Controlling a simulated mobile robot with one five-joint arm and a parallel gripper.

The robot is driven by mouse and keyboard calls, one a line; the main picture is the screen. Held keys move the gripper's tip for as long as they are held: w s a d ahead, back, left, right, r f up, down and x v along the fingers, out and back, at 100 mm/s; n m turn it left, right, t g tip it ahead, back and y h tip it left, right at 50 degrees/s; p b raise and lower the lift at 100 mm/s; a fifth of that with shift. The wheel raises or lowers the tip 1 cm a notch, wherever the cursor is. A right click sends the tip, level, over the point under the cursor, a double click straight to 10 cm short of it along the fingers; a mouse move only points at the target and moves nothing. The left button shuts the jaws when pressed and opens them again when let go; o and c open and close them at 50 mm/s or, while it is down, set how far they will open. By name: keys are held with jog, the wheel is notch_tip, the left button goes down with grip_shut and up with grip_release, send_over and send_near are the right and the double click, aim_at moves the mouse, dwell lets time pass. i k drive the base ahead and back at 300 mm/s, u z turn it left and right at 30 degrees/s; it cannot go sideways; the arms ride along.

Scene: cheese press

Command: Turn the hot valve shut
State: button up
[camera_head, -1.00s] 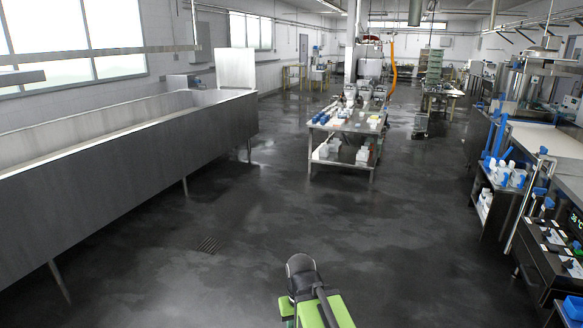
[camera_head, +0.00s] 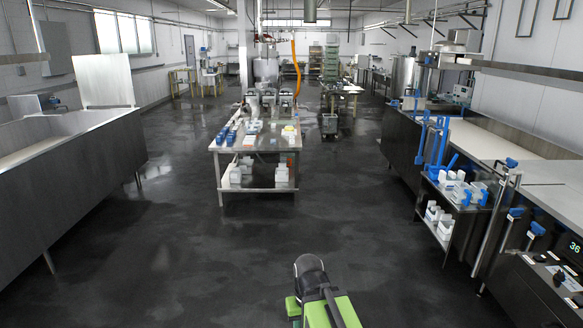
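Blue-handled valves are on the pipes at the right, beside the long steel vat. One blue handle (camera_head: 515,213) and another blue handle (camera_head: 537,229) sit low above the control panel. A further blue handle (camera_head: 511,163) is on an upright pipe near the vat's rim. I cannot tell which of them is the hot valve, or how far any is turned. My green and black arm shows at the bottom centre, well away from the valves. My gripper itself cannot be made out.
The control panel (camera_head: 545,290) with a lit display stands at the right front. A small steel rack (camera_head: 446,222) holds white and blue moulds. A steel worktable (camera_head: 215,146) stands ahead, and another vat (camera_head: 70,170) at left. Dark floor between them is clear.

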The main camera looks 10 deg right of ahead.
aim_at(514, 211)
jog(key=z, duration=0.6)
jog(key=i, duration=2.1)
jog(key=z, duration=1.1)
jog(key=i, duration=1.15)
jog(key=z, duration=0.15)
